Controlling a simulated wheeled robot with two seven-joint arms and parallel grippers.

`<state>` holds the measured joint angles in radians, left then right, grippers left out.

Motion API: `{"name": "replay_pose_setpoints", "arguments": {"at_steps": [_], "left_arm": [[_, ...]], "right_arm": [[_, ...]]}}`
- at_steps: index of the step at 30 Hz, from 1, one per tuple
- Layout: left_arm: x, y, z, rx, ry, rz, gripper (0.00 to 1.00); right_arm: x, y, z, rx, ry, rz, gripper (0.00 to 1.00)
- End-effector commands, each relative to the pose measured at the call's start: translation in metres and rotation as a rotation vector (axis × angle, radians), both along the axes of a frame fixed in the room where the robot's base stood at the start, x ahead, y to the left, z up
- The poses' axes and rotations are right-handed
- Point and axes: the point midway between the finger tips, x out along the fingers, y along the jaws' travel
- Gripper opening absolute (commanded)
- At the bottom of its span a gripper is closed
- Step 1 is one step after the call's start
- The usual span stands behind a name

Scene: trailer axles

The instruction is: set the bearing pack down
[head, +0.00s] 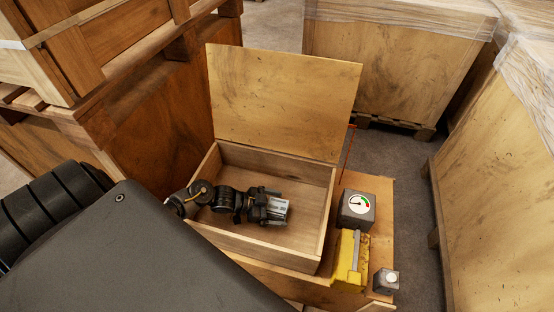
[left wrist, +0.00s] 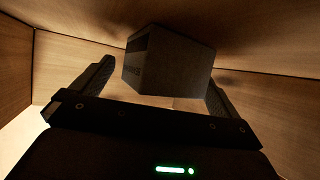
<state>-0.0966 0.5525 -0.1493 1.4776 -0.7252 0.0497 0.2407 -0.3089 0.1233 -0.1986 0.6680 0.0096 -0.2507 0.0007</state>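The bearing pack (head: 279,208) is a small grey box inside an open wooden crate (head: 255,250). My left gripper (head: 274,207) reaches into the crate from the left, with one finger on either side of the pack. In the left wrist view the pack (left wrist: 165,65) lies between the fingertips of the gripper (left wrist: 158,88), turned at an angle to them. A gap shows beside the left finger, and the right finger is close to or against the pack. The pack's underside contact is hard to see. My right gripper is not in view.
The crate's lid (head: 285,100) stands raised at the back. To the right are a gauge box (head: 356,209), a yellow tool (head: 349,262) and a small grey block (head: 386,281). Stacked wooden crates (head: 160,120) stand left, and wrapped crates (head: 400,65) stand behind. Bare crate floor surrounds the pack.

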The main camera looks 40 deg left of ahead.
Motion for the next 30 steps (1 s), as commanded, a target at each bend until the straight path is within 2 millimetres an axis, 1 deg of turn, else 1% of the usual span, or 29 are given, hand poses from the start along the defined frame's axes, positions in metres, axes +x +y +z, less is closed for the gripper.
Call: {"name": "replay_pose_setpoints", "arguments": {"at_steps": [5,10,13,18,20,24,30], "left_arm": [[-0.001,0.002,0.006,0.001,0.001,0.000,1.00],[-0.018,0.019,0.023,0.003,0.004,0.000,1.00],[-0.031,0.034,0.034,0.003,0.004,0.000,1.00],[-0.052,0.056,0.049,0.002,0.003,0.000,1.00],[-0.058,0.062,0.053,0.003,0.003,0.000,1.00],[-0.068,0.072,0.059,0.001,0.002,0.000,1.00],[-0.072,0.077,0.061,0.000,0.000,0.000,1.00]], "right_arm": [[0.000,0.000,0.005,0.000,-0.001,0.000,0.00],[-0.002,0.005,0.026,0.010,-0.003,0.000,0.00],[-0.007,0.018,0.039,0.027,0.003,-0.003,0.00],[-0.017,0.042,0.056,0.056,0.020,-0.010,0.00],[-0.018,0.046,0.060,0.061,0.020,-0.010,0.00],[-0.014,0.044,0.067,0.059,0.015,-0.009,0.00],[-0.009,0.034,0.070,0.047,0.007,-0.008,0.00]]}}
